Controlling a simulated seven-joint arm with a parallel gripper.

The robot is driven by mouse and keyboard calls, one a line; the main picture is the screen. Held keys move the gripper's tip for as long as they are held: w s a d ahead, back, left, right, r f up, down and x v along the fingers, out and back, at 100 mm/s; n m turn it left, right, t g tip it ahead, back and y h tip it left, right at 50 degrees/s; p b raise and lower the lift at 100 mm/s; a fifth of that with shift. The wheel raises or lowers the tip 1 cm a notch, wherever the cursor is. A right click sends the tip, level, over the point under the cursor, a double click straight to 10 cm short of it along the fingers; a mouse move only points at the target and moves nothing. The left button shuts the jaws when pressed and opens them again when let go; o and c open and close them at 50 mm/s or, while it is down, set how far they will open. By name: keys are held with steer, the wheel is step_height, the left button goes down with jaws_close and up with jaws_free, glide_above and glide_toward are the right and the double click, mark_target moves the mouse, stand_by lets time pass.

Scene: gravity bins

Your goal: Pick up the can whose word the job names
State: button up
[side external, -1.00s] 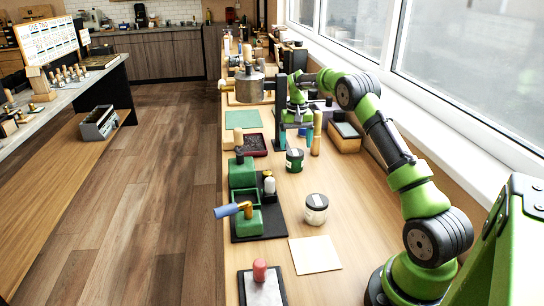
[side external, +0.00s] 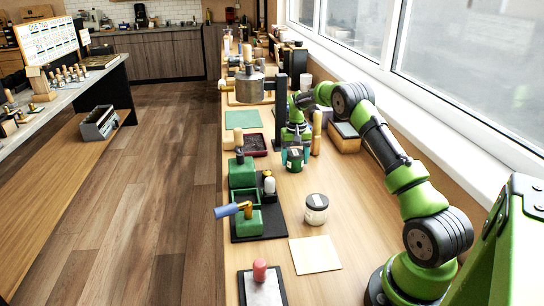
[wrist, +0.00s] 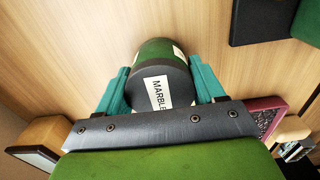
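The fingers look open, very close to the can's sides; contact cannot be made out.
A green hand-cranked device (side external: 246,205) on a black base stands left of the cans. A dark red tray (side external: 253,146), a wooden-sided box (side external: 345,137) and an upright wooden handle (side external: 317,130) are nearby. A cream sheet (side external: 314,255) lies nearer the camera.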

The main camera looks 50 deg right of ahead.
mark_target(295, 152)
steer(key=c, duration=0.7)
steer(key=shift+c, duration=0.2)
steer(key=shift+r, duration=0.3)
steer(key=shift+r, duration=3.25)
